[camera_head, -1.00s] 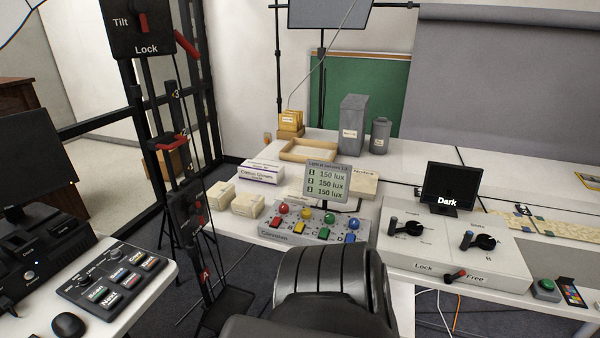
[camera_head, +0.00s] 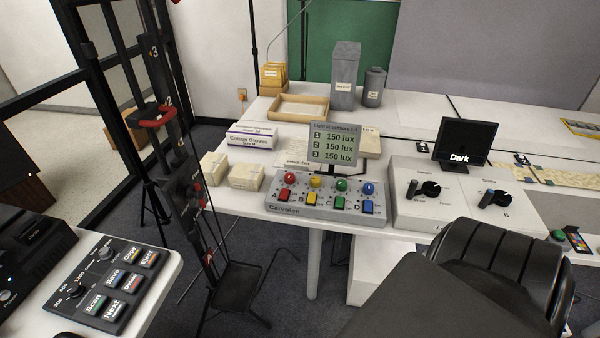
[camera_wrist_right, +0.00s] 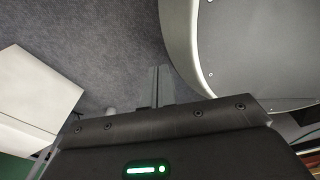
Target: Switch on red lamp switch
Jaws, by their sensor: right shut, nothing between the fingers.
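The red switch (camera_head: 284,197), marked A, sits at the left end of a grey control box (camera_head: 330,212) on the white table in the head view. A round red knob (camera_head: 290,178) is just above it. Yellow, green and blue switches with matching knobs follow to the right. My right arm fills the lower right of the head view, well apart from the box; its fingertips do not show there. In the right wrist view my right gripper (camera_wrist_right: 160,86) is shut and empty over dark carpet. My left gripper is not in view.
A light-reading display (camera_head: 334,146) stands behind the control box. Small cream boxes (camera_head: 246,176) stand to its left. A larger grey console (camera_head: 450,205) stands close on its right. A black stand (camera_head: 190,190) rises left of the table.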

